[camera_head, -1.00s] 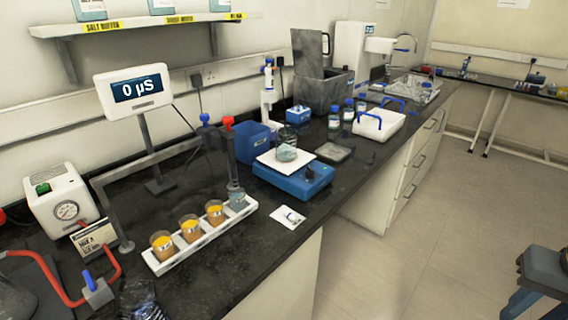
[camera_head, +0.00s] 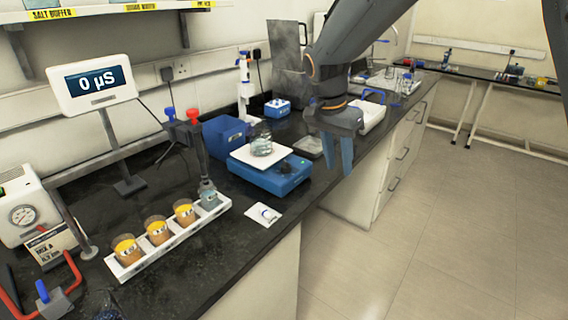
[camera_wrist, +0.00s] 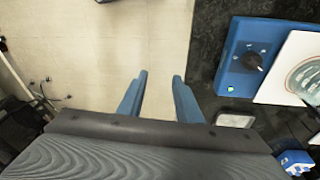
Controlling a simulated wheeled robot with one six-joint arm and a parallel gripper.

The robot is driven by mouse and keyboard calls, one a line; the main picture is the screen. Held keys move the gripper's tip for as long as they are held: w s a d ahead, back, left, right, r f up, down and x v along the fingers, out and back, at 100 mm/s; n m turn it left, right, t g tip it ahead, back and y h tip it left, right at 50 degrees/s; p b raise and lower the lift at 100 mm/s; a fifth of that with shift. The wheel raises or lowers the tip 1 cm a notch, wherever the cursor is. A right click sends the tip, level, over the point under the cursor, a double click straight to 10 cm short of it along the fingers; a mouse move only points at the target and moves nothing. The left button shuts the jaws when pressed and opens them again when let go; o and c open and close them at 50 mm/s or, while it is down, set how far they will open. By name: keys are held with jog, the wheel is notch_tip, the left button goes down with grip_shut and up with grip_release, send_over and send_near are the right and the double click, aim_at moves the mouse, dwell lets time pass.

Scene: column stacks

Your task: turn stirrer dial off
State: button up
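The blue stirrer (camera_head: 270,178) stands on the black bench with a white top plate (camera_head: 245,153) and a glass beaker (camera_head: 262,142) on the plate. In the wrist view the stirrer's blue front (camera_wrist: 238,72) carries a black dial (camera_wrist: 253,61) with a light pointer mark; its setting is too small to read. My gripper (camera_head: 341,168) is to the right of the stirrer, past the bench's front edge, with its blue fingers pointing down. The fingers also show in the wrist view (camera_wrist: 157,98), apart and with nothing between them. They do not touch the dial.
A white rack (camera_head: 150,262) with several cups stands left of the stirrer, and a white card (camera_head: 264,215) lies in front. A small grey tray (camera_head: 308,147) sits close to the stirrer's right. The floor (camera_head: 420,230) before the bench is clear.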

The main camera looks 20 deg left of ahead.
aim_at(285, 162)
jog(key=w+a+r+m+t+h+b, duration=0.15)
jog(key=a+m, duration=0.25)
jog(key=a, duration=1.3)
jog(key=p+x, duration=0.1)
jog(key=x, duration=0.3)
jog(key=p+x, duration=0.1)
jog(key=x, duration=0.1)
jog(key=shift+w+a+f+p, duration=0.1)
jog(key=shift+w+f+p, duration=0.2)
jog(key=shift+w, duration=0.1)
jog(key=shift+c, duration=0.3)
jog(key=c, duration=0.7)
